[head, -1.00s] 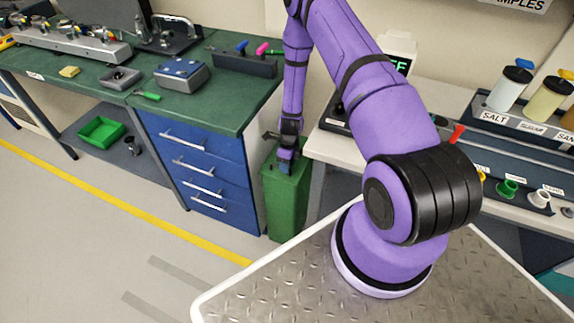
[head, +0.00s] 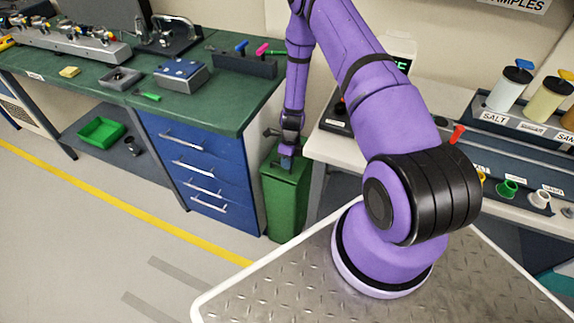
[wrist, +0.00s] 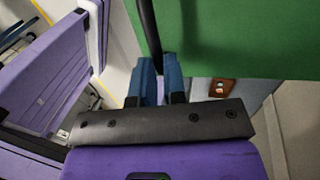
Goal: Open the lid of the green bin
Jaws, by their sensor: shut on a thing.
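The green bin (head: 285,208) stands on the floor in the gap between the blue drawer unit and the pale bench. My gripper (head: 286,162) is at the top of the bin, at its lid. In the wrist view the blue fingers of my gripper (wrist: 158,76) are shut on a dark strip (wrist: 149,32) along the edge of a broad green panel (wrist: 240,38), which looks like the lid. The fingers hide where they grip. The head view is too small to tell how far the lid is raised, and the bin's inside is not visible.
The green-topped bench with blue drawers (head: 200,170) is close on the bin's left. The pale bench (head: 335,150) with sample jars is close on its right. Open floor (head: 90,230) with a yellow line (head: 160,216) lies in front and left.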

